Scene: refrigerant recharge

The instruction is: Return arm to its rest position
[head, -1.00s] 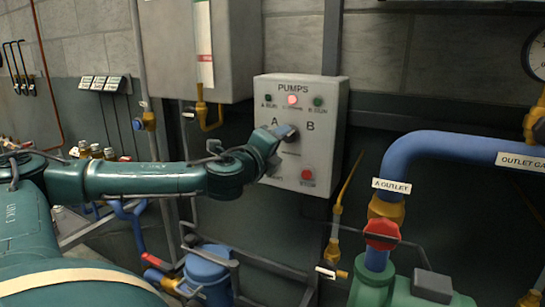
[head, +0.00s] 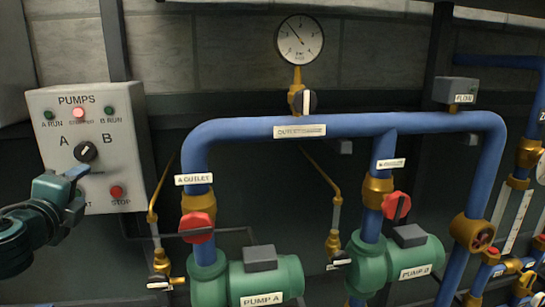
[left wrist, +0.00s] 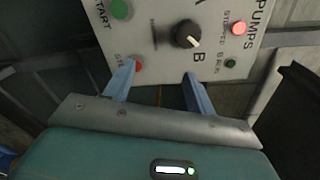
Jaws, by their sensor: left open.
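My left gripper (head: 76,172) is in front of the pump control panel (head: 50,125) at the left of the head view. In the left wrist view its two blue fingers (left wrist: 158,88) are spread apart with nothing between them. The panel's black selector knob (head: 85,152) stands clear of the fingers, and it also shows in the left wrist view (left wrist: 187,36). The red stop button (head: 116,191) is right of the gripper, and in the left wrist view it (left wrist: 137,65) lies close behind one fingertip. Whether they touch I cannot tell. The middle red lamp (head: 78,113) is lit. My right gripper is not in view.
Right of the panel are blue outlet pipes (head: 250,128) with a pressure gauge (head: 300,39). Red valve handles (head: 198,225) stand above green pump A (head: 262,283) and pump B (head: 415,258). A thin yellow pipe (head: 154,205) runs beside the panel.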

